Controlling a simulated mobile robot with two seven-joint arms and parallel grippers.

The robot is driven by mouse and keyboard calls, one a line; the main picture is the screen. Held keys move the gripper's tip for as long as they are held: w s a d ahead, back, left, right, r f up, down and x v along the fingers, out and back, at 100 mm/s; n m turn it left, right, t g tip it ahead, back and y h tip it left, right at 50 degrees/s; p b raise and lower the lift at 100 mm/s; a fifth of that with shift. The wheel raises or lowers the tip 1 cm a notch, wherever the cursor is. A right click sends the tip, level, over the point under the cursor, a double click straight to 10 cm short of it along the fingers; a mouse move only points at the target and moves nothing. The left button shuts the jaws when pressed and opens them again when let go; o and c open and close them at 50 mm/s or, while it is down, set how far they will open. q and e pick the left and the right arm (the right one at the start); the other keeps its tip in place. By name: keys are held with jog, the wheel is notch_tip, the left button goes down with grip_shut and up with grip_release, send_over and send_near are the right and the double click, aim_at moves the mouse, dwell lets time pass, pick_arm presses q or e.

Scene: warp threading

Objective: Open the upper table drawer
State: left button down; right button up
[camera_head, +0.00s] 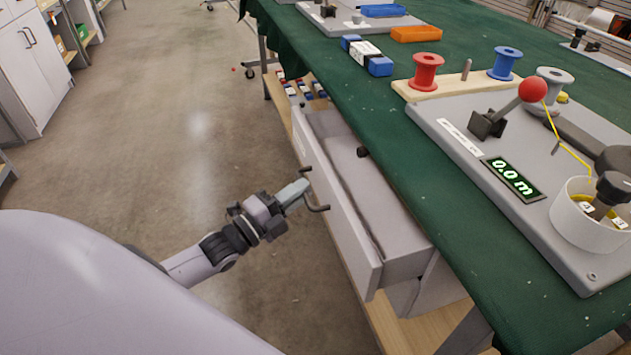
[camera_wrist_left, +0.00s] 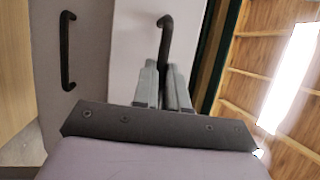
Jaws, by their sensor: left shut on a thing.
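The upper table drawer (camera_head: 345,225) is light grey and stands out from under the table edge, with part of its inside showing. Its dark bar handle (camera_head: 319,208) is on the front panel. My left gripper (camera_head: 301,187) is shut on this handle, reaching it from the left. In the left wrist view the two grey fingers (camera_wrist_left: 165,85) close around the handle (camera_wrist_left: 165,38), against the pale drawer front (camera_wrist_left: 128,45). My right gripper is not in view.
A second dark handle (camera_wrist_left: 67,50) sits on the neighbouring panel in the left wrist view. The table (camera_head: 420,180) has a green cover and carries a winding device with a red-knobbed lever (camera_head: 532,90) and several spools. The floor (camera_head: 190,150) left of the drawer is clear.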

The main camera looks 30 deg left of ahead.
pick_arm(q)
jog(key=s+a+p, duration=0.4)
jog(key=s+a, duration=0.9)
jog(key=s, duration=0.2)
jog(key=shift+a+p, duration=0.15)
jog(key=shift+p, duration=0.2)
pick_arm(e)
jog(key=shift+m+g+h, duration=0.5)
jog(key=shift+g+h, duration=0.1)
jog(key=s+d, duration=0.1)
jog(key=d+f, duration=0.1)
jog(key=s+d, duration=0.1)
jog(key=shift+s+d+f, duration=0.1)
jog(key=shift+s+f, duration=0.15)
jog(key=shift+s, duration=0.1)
pick_arm(q)
jog(key=c, duration=1.2)
grip_release()
jog(key=v, duration=0.7)
jog(key=shift+s, duration=0.1)
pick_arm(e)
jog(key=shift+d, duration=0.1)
